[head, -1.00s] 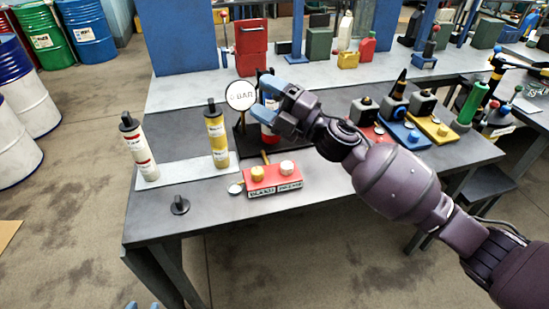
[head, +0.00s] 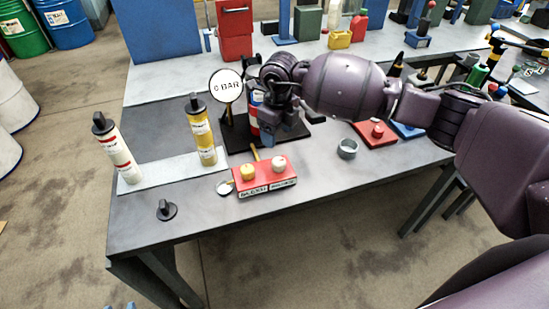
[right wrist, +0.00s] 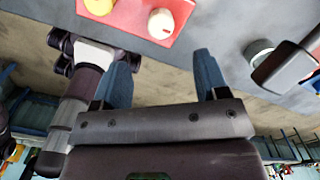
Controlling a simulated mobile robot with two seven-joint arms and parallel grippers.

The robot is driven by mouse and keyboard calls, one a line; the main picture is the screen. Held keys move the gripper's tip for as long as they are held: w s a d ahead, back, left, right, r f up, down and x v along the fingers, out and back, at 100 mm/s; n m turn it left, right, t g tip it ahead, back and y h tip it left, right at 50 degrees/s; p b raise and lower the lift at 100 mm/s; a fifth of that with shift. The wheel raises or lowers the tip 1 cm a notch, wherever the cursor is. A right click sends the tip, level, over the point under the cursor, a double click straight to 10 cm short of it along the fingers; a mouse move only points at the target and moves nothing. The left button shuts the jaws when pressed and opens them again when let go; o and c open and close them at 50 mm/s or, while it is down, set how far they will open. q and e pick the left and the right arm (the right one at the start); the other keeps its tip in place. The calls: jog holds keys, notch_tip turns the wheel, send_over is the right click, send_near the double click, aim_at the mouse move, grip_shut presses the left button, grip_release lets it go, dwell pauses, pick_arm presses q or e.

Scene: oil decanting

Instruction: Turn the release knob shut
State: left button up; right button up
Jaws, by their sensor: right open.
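A red box (head: 265,185) stands on the near grey table with a yellow knob (head: 247,172) and a pale knob (head: 279,163) on top. Its front labels are too small to read surely, so I cannot tell which is the release knob. My right gripper (head: 280,137) is open and empty, pointing down behind the box. In the right wrist view my right gripper (right wrist: 163,70) has its blue fingers apart, with the pale knob (right wrist: 161,23) ahead of them and the yellow knob (right wrist: 98,5) cut by the edge. Only blue tips of my left gripper (head: 119,306) show at the bottom edge.
A gauge reading 0 BAR (head: 226,86) stands behind the box. A yellow cylinder (head: 202,135) and a white cylinder (head: 118,153) stand left on a pale plate. A black knob-like piece (head: 166,209) lies at the front left. A grey ring (head: 347,149) sits to the right.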

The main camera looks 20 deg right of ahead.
aim_at(278, 160)
notch_tip(278, 160, down, 11)
jog(key=shift+s+d+r+p, duration=0.1)
jog(key=shift+s+p, duration=0.05)
jog(key=shift+p, duration=0.25)
dwell(0.4)
jog(key=c, duration=0.9)
